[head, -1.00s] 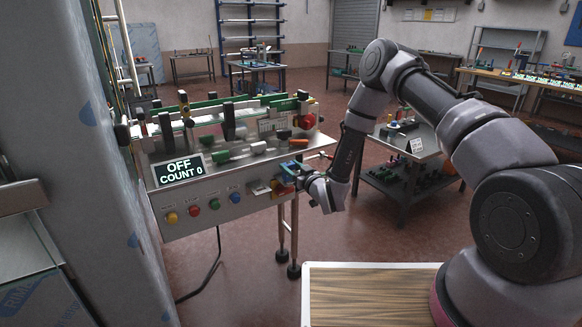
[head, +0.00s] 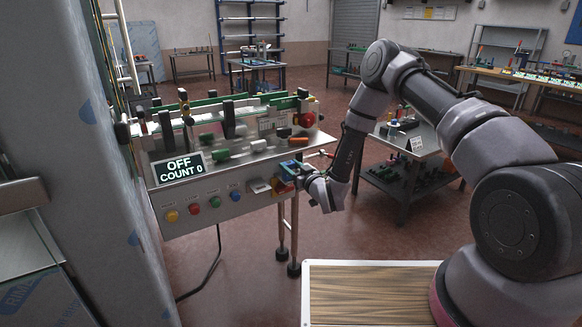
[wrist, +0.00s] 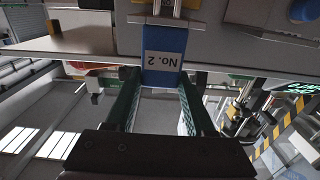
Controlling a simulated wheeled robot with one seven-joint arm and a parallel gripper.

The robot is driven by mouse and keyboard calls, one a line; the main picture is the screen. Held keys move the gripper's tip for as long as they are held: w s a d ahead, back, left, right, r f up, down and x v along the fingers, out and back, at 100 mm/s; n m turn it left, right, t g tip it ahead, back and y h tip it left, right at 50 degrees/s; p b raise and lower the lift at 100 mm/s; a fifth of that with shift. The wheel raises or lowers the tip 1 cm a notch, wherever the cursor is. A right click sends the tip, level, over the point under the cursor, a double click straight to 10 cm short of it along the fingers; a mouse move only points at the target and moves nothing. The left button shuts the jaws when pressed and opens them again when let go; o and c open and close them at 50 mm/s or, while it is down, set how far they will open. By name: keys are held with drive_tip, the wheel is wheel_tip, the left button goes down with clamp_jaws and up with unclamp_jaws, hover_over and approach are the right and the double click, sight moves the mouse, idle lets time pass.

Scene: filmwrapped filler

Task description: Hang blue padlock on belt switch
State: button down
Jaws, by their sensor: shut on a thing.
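My gripper (head: 292,174) is at the front of the machine's control panel, near its right end. It is shut on the blue padlock (wrist: 164,52), which also shows as a small blue patch in the head view (head: 292,167). In the wrist view the padlock sits between the green fingertips, its label reading "No. 2", with its metal shackle (wrist: 166,14) reaching toward the panel face. A small red and yellow fitting (head: 279,186), possibly the belt switch, is on the panel beside the gripper. I cannot tell whether the shackle passes through anything there.
The panel carries a display reading "OFF COUNT 0" (head: 180,169) and a row of coloured buttons (head: 203,204) to the left. A red knob (head: 307,118) is on the machine's upper right. A side table (head: 405,175) stands behind my arm. Open floor lies between them.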

drive_tip(key=shift+c, duration=0.9)
unclamp_jaws()
drive_tip(key=shift+f, duration=0.1)
drive_tip(key=v, duration=1)
drive_tip(key=w+d+r+m+g+h, duration=0.1)
drive_tip(key=w+d+r+h, duration=0.1)
drive_tip(key=w+d+r, duration=0.35)
drive_tip(key=w+d+r+m+g+h, duration=0.1)
drive_tip(key=w+d+r+h, duration=0.15)
drive_tip(key=r, duration=0.55)
drive_tip(key=s+d+r+m+g+h, duration=0.1)
drive_tip(key=s+d+r+h, duration=0.1)
drive_tip(key=d+r, duration=0.4)
drive_tip(key=s+d+r+m+g+h, duration=0.1)
drive_tip(key=s+d+r+m, duration=0.15)
drive_tip(key=r, duration=0.55)
drive_tip(key=s+d+r+m+g+h, duration=0.1)
drive_tip(key=s+d+r, duration=0.2)
drive_tip(key=s+r, duration=0.3)
drive_tip(key=s+d+r+m+g+h, duration=0.15)
drive_tip(key=s+d+r, duration=0.25)
drive_tip(key=s, duration=0.4)
drive_tip(key=s+r+m+g+y, duration=0.1)
drive_tip(key=s+r+m+y, duration=0.1)
drive_tip(key=s, duration=1.4)
drive_tip(key=shift+s+r+m, duration=0.35)
drive_tip(key=shift+r+m, duration=0.15)
drive_tip(key=shift+r, duration=0.3)
